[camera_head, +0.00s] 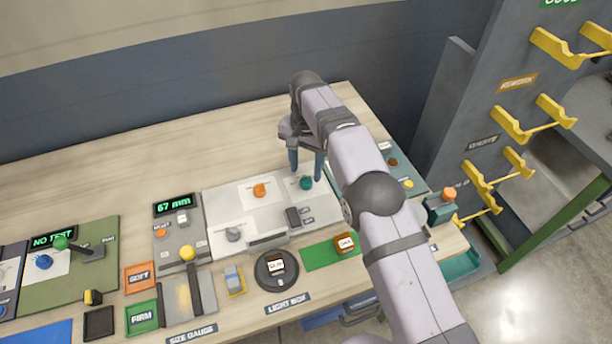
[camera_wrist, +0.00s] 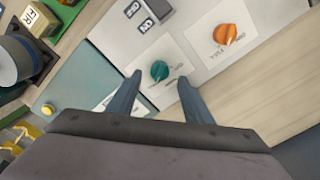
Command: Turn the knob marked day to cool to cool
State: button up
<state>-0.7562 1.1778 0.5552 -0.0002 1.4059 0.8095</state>
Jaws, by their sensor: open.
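A teal knob (camera_head: 306,183) sits on a white card on the pale panel (camera_head: 215,200). It also shows in the wrist view (camera_wrist: 159,71), with its pointer toward that picture's lower right. An orange knob (camera_head: 259,190) sits beside it on its own card, also in the wrist view (camera_wrist: 225,34). The small print by both knobs is too unclear to tell which one is marked day to cool. My gripper (camera_head: 306,170) is open above the teal knob. In the wrist view its fingertips (camera_wrist: 160,78) stand either side of that knob, with no contact visible.
A grey knob (camera_head: 233,234) and a dark rocker switch (camera_head: 298,216) share the panel. A round dark stand (camera_head: 276,270) and a green mat (camera_head: 325,252) lie in front. Bare wood lies behind the panel. A rack with yellow hooks (camera_head: 525,122) stands at right.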

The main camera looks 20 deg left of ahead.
aim_at(308, 179)
jog(key=shift+r, duration=1.6)
jog(key=shift+w+d+r, duration=0.1)
jog(key=shift+w+d, duration=0.1)
jog(key=shift+d, duration=0.1)
jog(key=d+r, duration=0.2)
jog(key=d, duration=0.9)
jog(key=d+r, duration=0.2)
jog(key=d, duration=1)
jog(key=s+d+f, duration=0.2)
jog(key=s+d, duration=0.6)
jog(key=s, duration=0.2)
jog(key=s+d+f, duration=0.3)
jog(key=s+d, duration=0.6)
jog(key=s, duration=0.2)
jog(key=shift+s+n, duration=0.25)
jog(key=shift+n, duration=0.05)
